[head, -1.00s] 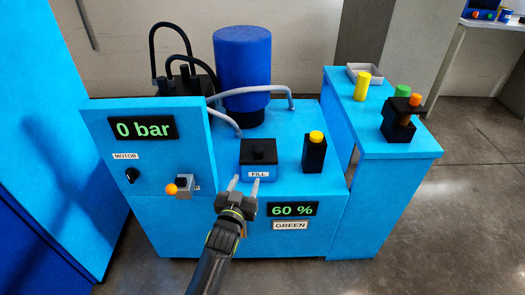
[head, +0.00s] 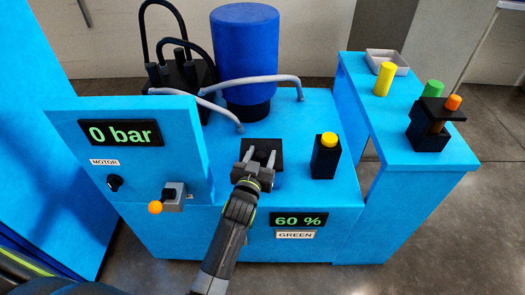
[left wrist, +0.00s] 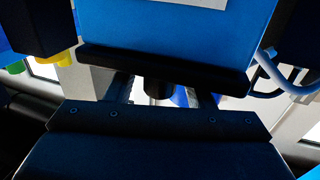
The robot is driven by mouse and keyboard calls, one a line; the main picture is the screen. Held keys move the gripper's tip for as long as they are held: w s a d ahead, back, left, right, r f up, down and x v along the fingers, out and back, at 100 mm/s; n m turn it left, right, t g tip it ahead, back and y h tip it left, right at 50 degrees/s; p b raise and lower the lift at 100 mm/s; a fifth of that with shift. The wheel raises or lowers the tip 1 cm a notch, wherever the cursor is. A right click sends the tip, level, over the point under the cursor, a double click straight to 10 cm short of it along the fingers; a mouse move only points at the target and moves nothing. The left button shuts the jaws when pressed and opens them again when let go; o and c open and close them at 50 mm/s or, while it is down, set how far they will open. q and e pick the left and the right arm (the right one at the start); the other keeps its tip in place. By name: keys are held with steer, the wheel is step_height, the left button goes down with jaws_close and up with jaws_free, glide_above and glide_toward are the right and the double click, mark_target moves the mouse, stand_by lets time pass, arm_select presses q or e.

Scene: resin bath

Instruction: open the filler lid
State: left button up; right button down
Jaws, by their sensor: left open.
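The filler lid (head: 246,148) is a black square plate on top of the small blue filler block (head: 277,183), and it looks shut. My left gripper (head: 260,158) is over it, open, with its two fingers apart above the plate. In the left wrist view the lid's black edge (left wrist: 165,68) crosses the picture, and its dark knob (left wrist: 158,90) shows between the open fingers (left wrist: 161,93); I cannot tell whether they touch it. In the head view the gripper hides most of the knob and the block's label. My right gripper is not in view.
A black post with a yellow cap (head: 327,157) stands just right of the lid. A grey hose (head: 225,112) and blue drum (head: 246,55) are behind. The panel with the 0 bar display (head: 121,132) rises at left, with an orange-knobbed lever (head: 155,207).

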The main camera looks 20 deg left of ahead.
arm_select(q)
jaws_close()
stand_by(0.3)
